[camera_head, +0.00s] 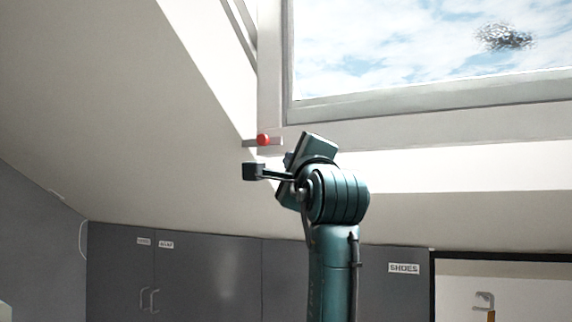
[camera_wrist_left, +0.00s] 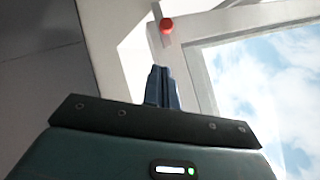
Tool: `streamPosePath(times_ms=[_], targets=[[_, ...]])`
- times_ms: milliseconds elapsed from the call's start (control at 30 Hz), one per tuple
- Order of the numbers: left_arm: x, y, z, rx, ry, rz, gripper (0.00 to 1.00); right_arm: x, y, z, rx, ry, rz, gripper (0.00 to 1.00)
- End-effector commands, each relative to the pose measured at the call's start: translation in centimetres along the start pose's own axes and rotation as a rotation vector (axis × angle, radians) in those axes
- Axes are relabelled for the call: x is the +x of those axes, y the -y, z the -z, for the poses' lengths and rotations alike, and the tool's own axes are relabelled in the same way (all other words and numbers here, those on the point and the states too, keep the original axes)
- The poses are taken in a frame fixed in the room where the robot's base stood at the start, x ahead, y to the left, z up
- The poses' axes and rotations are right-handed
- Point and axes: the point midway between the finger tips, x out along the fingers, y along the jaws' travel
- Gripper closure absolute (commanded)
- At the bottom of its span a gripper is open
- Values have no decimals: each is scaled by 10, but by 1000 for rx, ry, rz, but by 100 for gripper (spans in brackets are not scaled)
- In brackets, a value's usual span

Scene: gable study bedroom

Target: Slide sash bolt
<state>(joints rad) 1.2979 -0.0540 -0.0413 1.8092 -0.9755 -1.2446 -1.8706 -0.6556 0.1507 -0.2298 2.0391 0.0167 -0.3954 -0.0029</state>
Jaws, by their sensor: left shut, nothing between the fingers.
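The sash bolt (camera_head: 263,140) shows as a red knob on a pale bar at the lower left corner of the roof window frame. My left gripper (camera_head: 252,171) is shut and empty, a little below and left of the red knob in the head view. In the left wrist view the red knob of the bolt (camera_wrist_left: 167,25) is beyond the shut fingertips (camera_wrist_left: 160,70), with a visible gap in the picture. My right gripper is not in view.
The roof window (camera_head: 430,50) with sky behind it fills the upper right. Sloping white walls surround it. Grey cupboards (camera_head: 205,275) with small labels and handles stand low at the back.

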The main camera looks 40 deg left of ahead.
Motion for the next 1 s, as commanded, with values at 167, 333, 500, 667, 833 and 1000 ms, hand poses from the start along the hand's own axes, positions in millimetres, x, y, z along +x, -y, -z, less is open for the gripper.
streamPosePath(times_ms=[167,333,500,667,833,1000], targets=[[-18,0,0,0,-1,1,100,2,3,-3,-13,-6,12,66],[-21,1,0,1,0,0,100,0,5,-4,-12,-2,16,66],[-21,1,0,1,-1,0,100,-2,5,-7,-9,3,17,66],[-20,1,0,1,-1,0,100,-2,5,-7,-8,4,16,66],[-20,-2,3,-1,-6,1,100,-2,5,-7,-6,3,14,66],[-20,-38,54,-37,-93,11,100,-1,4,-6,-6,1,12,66]])
